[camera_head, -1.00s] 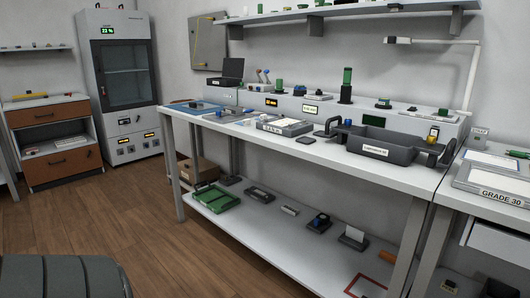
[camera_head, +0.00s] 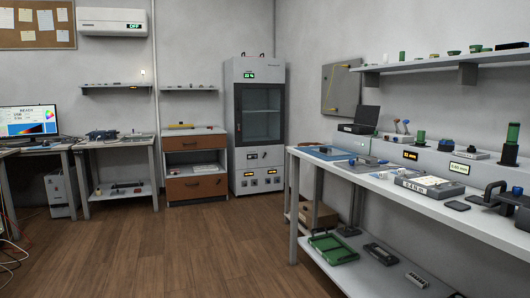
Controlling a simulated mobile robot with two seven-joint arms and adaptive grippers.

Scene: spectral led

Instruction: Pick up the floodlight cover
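I cannot make out a floodlight cover for certain in this view. The long white workbench (camera_head: 446,221) on the right carries many small parts, too small to tell apart. A grey tray with white pieces (camera_head: 429,185) lies on it, and a blue mat (camera_head: 331,153) lies at its far end. A green tray (camera_head: 333,248) sits on the bench's lower shelf. Neither of my grippers is in view.
The wooden floor (camera_head: 205,249) in the middle is clear. A tall grey cabinet (camera_head: 259,155) and a drawer unit (camera_head: 195,188) stand at the back wall. A desk with a monitor (camera_head: 28,121) is at the left. A wall shelf (camera_head: 440,65) runs above the workbench.

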